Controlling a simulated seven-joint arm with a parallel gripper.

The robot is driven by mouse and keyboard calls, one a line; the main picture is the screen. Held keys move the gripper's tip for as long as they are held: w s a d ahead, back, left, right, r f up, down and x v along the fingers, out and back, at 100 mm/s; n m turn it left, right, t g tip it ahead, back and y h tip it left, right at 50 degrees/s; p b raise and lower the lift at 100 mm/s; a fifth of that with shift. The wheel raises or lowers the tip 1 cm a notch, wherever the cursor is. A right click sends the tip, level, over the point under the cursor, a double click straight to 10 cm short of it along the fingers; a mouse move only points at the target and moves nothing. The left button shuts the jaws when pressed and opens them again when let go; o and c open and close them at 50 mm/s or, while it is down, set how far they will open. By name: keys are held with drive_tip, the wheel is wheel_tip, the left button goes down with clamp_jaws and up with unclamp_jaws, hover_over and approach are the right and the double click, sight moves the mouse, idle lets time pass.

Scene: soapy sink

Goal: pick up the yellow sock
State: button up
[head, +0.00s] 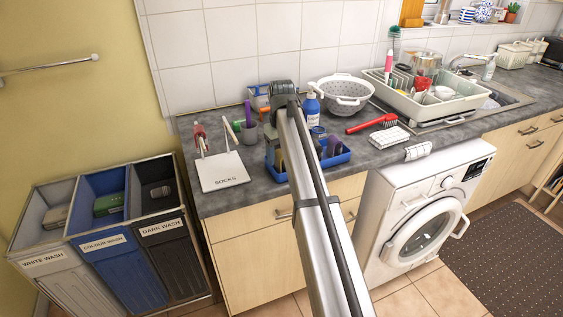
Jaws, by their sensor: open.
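I cannot make out a yellow sock anywhere in the head view; it may be hidden behind my arm. A white board marked SOCKS (222,172) lies at the left end of the grey worktop, with red and white upright items at its back edge. My arm reaches up over the worktop, and its dark wrist is at the top. My gripper (273,142) hangs below the wrist, over the blue tray (337,160), and is partly covered by the arm. It is open, and I see nothing held in it.
Three wash bins stand at left: white (42,215), blue (90,190) and dark (160,205), each with a folded item inside. A colander (345,98), blue bottle (311,108), red brush (372,124) and dish rack (440,105) crowd the worktop. A washing machine (400,190) stands below.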

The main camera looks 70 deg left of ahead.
drive_tip(key=c, duration=1.1)
